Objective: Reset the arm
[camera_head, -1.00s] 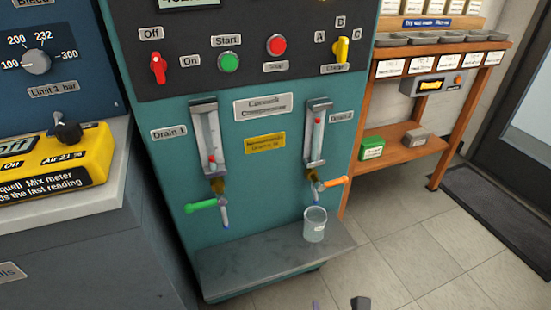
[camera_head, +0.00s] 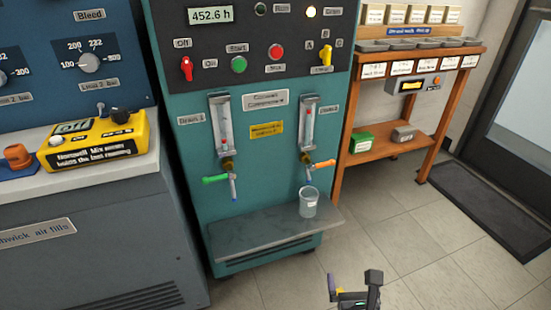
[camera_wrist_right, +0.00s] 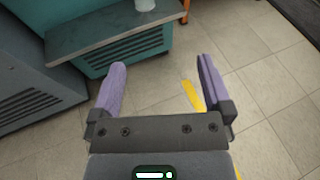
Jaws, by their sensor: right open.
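My right gripper (camera_head: 353,285) is low at the bottom of the head view, in front of the teal compressor cabinet (camera_head: 190,138). In the right wrist view my right gripper (camera_wrist_right: 162,68) has its two purple fingers spread apart, with only floor between them. It touches nothing. My left gripper is in neither view.
A glass beaker (camera_head: 308,203) stands on the cabinet's grey shelf (camera_head: 265,236), below the orange-handled drain tap (camera_head: 322,165). A green-handled tap (camera_head: 216,179) is to its left. A yellow meter (camera_head: 130,142) sits on the left counter.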

